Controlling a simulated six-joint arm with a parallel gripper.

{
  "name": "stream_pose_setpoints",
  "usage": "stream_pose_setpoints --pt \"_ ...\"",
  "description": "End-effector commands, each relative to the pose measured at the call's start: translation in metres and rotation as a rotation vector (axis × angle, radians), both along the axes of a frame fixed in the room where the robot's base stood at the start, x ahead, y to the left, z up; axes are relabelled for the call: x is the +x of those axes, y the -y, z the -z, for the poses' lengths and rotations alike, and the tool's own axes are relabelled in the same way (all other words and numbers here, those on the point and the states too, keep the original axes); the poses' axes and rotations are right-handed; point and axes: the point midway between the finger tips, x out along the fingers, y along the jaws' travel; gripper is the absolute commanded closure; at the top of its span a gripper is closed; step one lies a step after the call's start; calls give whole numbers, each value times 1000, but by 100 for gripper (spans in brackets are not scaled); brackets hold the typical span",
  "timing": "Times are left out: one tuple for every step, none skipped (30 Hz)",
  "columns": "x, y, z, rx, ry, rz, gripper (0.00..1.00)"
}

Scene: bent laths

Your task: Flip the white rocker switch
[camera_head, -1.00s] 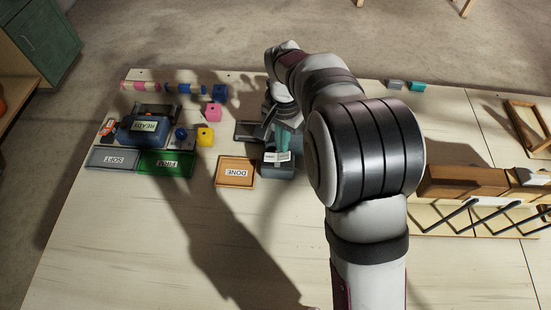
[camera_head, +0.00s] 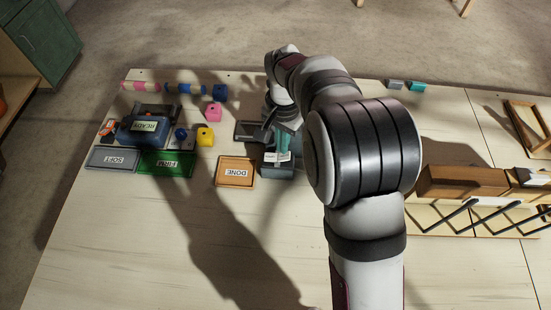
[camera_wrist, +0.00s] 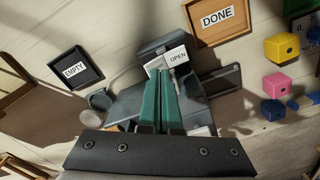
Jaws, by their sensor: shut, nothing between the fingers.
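A dark grey box (camera_wrist: 160,45) stands under my gripper. On its top is a white plate marked OPEN (camera_wrist: 178,57), with another white piece (camera_wrist: 155,65) beside it, partly behind the fingertips. These may be the faces of the white rocker switch; I cannot tell its position for certain. In the head view the white faces (camera_head: 271,157) show small at the box's front. My gripper (camera_wrist: 160,72) has its two teal fingers shut together, empty, with the tips at or just above the white piece. Whether they touch it is unclear. The fingers also show in the head view (camera_head: 283,143).
An orange DONE tray (camera_head: 235,172) lies left of the box. A dark frame marked EMPTY (camera_wrist: 75,67) and grey round parts (camera_wrist: 98,100) lie left in the wrist view. Pink (camera_head: 214,112) and yellow (camera_head: 205,136) blocks stand further left. The front table is clear.

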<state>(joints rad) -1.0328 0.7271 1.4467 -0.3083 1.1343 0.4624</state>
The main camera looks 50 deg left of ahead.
Motion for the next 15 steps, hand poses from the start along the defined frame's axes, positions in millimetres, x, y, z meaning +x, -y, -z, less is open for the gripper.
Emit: stream_pose_setpoints --pt "0 0 1 0 0 0 100" --pt "0 0 1 0 0 0 100" --pt "0 0 2 0 0 0 100" --pt "0 0 2 0 0 0 100" --pt "0 0 3 0 0 0 100" --pt "0 0 3 0 0 0 100" --pt "0 0 4 0 0 0 100" --pt "0 0 4 0 0 0 100" --pt "0 0 5 0 0 0 100" --pt "0 0 5 0 0 0 100" --pt "0 0 6 0 0 1 100" --pt "0 0 6 0 -1 1 100" --pt "0 0 7 0 -1 1 100" --pt "0 0 7 0 -1 1 100" --pt "0 0 8 0 -1 1 100"
